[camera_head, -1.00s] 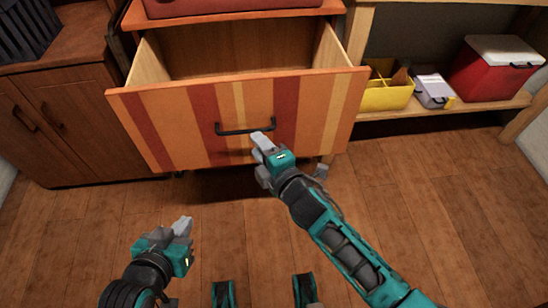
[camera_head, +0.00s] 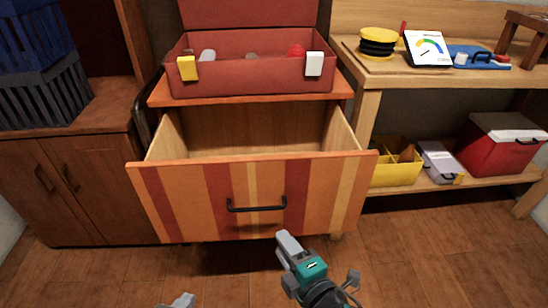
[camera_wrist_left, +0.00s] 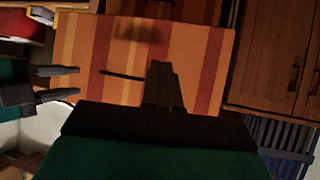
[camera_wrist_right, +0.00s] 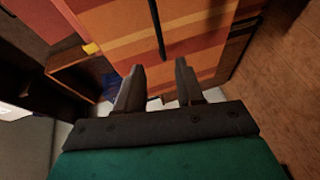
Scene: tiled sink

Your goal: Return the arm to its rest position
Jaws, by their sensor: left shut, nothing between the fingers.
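My right gripper (camera_head: 287,243) is in front of the drawer, below and right of its handle, and apart from it in the head view. Its two fingers stand apart and empty in the right wrist view (camera_wrist_right: 158,88). My left gripper (camera_head: 182,300) shows only its tip at the bottom edge of the head view. Its fingers are together with nothing between them in the left wrist view (camera_wrist_left: 164,85). The striped drawer (camera_head: 185,200) stands pulled open, with a black handle (camera_head: 257,207). The visible part of its inside looks empty.
A red open toolbox (camera_head: 240,82) sits on the cabinet above the drawer. A wooden cabinet (camera_head: 90,190) with dark crates (camera_head: 45,95) is at left. Shelves at right hold a yellow bin (camera_head: 395,172) and a red cooler (camera_head: 500,145). The floor in front is clear.

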